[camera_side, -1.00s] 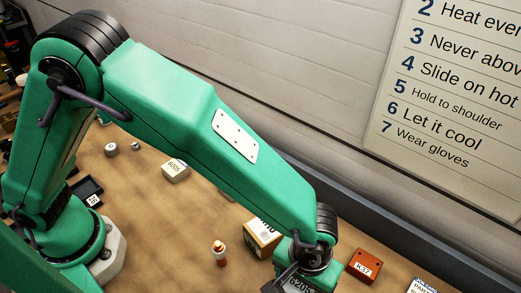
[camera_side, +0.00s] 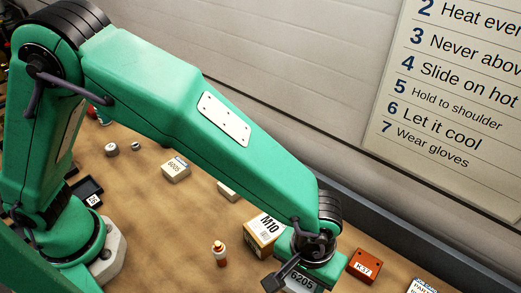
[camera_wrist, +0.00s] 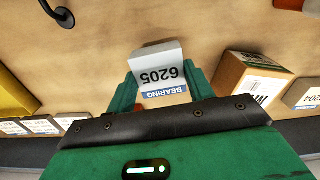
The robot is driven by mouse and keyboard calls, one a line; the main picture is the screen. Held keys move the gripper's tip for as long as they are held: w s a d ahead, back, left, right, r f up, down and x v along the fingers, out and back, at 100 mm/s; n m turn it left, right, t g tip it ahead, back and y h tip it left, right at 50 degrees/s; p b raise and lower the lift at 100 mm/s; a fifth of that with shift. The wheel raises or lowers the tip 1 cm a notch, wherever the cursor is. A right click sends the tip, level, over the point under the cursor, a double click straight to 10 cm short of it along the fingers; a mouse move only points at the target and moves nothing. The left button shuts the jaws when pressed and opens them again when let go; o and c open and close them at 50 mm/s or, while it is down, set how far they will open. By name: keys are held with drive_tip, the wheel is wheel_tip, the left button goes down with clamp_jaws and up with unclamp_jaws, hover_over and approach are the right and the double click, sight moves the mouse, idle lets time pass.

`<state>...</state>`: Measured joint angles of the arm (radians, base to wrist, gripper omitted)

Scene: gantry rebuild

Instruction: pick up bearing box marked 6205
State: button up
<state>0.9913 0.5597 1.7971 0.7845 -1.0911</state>
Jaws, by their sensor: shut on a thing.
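The bearing box marked 6205 (camera_wrist: 162,72) is a small pale box with a blue BEARING strip. In the wrist view it sits between the two green fingers of my gripper (camera_wrist: 160,90), which are shut on its sides. Its label reads upside down there. In the side view the 6205 box (camera_side: 303,281) shows at the bottom edge under my wrist, partly cut off by the frame. I cannot tell how far it is from the table.
An M10 carton (camera_side: 262,236) stands close beside my gripper on the left. A red R37 block (camera_side: 362,264) is on the right. A wall stands behind.

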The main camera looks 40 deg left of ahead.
sight(303, 279)
drive_tip(key=shift+r, duration=3.6)
